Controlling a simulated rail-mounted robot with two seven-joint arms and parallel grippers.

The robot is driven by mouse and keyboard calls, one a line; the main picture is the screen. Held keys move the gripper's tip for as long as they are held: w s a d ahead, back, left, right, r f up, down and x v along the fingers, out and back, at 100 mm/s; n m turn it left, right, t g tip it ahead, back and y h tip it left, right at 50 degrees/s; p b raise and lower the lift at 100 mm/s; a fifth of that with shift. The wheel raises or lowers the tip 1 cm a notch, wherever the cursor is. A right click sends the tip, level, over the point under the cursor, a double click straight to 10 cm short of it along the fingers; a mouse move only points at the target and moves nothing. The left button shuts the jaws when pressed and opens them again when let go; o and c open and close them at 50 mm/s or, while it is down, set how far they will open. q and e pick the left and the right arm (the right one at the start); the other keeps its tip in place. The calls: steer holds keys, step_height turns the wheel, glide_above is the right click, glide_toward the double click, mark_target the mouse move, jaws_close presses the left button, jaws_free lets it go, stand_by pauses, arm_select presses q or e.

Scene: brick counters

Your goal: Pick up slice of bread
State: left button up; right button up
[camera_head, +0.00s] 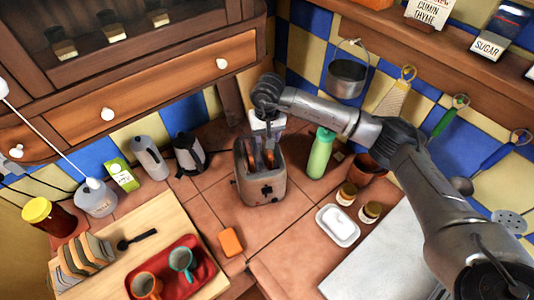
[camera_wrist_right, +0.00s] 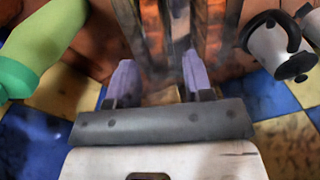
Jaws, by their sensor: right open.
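A metal toaster (camera_head: 262,187) stands on the tiled counter, with browned bread slices (camera_head: 270,158) upright in its slots. In the right wrist view two browned slices (camera_wrist_right: 212,25) show at the top, between metal walls. My right gripper (camera_wrist_right: 158,78) is open and empty, its two pale fingers pointing at the slots, with a gap between them. In the head view this gripper (camera_head: 265,138) is over the back of the toaster, and its fingertips are hard to make out. I cannot tell whether they touch a slice. My left gripper is not in view.
A green bottle (camera_head: 320,153) stands right of the toaster and a kettle (camera_head: 189,153) left of it. A white butter dish (camera_head: 338,225) and small jars are at front right.

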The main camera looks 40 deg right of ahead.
mark_target(267, 154)
steer(key=shift+s+f+p, duration=0.15)
steer(key=shift+f+p, duration=0.2)
steer(key=shift+f, duration=2.3)
steer(key=shift+c, duration=0.2)
jaws_close()
